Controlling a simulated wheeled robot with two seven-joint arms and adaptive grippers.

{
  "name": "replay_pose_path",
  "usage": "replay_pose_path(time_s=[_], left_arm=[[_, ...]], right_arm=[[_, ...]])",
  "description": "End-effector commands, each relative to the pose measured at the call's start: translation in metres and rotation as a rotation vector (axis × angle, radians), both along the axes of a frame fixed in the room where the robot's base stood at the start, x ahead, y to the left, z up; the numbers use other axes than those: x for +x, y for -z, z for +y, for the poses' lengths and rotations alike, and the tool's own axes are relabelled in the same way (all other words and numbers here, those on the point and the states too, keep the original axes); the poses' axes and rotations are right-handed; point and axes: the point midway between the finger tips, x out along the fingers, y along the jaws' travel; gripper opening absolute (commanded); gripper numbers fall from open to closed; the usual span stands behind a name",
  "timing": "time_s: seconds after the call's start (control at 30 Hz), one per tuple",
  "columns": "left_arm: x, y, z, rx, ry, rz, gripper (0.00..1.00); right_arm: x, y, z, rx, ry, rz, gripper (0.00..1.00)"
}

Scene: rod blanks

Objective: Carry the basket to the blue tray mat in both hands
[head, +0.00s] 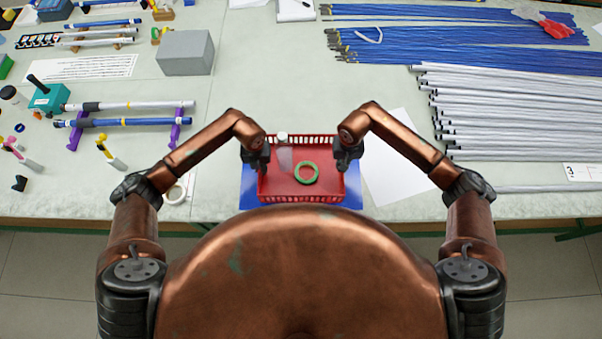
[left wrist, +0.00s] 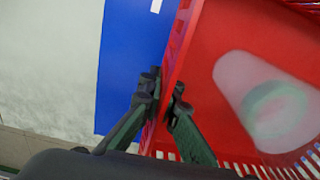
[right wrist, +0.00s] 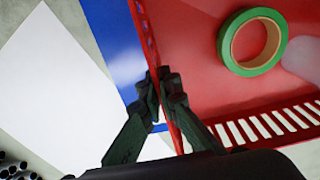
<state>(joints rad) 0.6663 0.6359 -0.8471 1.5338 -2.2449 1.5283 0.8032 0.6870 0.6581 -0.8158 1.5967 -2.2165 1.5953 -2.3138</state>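The red basket (head: 302,198) is over the blue tray mat (head: 352,200) at the table's front edge; blue shows at its left, right and front. I cannot tell whether it rests on the mat. My left gripper (head: 258,164) has its fingers on either side of the basket's left wall, with a gap between the tips in the left wrist view (left wrist: 166,92). My right gripper (head: 343,162) is closed on the right wall, its tips together there in the right wrist view (right wrist: 160,82). A green tape ring (head: 307,173) and a translucent white-capped bottle (head: 284,156) are inside.
A white paper sheet (head: 398,165) lies right of the basket, with grey tubes (head: 510,120) beyond. A grey box (head: 185,52) and a blue rod on purple stands (head: 130,121) are at left. The table behind the basket is clear.

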Motion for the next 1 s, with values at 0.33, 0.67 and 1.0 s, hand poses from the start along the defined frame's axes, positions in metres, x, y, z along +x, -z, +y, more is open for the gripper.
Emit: replay_pose_path(time_s=[0.33,0.67,1.0], left_arm=[[0.007,0.015,0.001,0.002,-0.001,0.01,0.12],[0.007,0.017,0.001,0.002,-0.001,0.012,0.22],[0.009,-0.014,0.001,0.001,0.002,0.007,0.22]], right_arm=[[0.007,0.015,0.0,-0.001,0.0,0.011,0.12],[0.007,0.016,0.0,0.0,0.0,0.012,0.22],[0.007,0.015,0.0,0.0,0.0,0.012,0.22]])
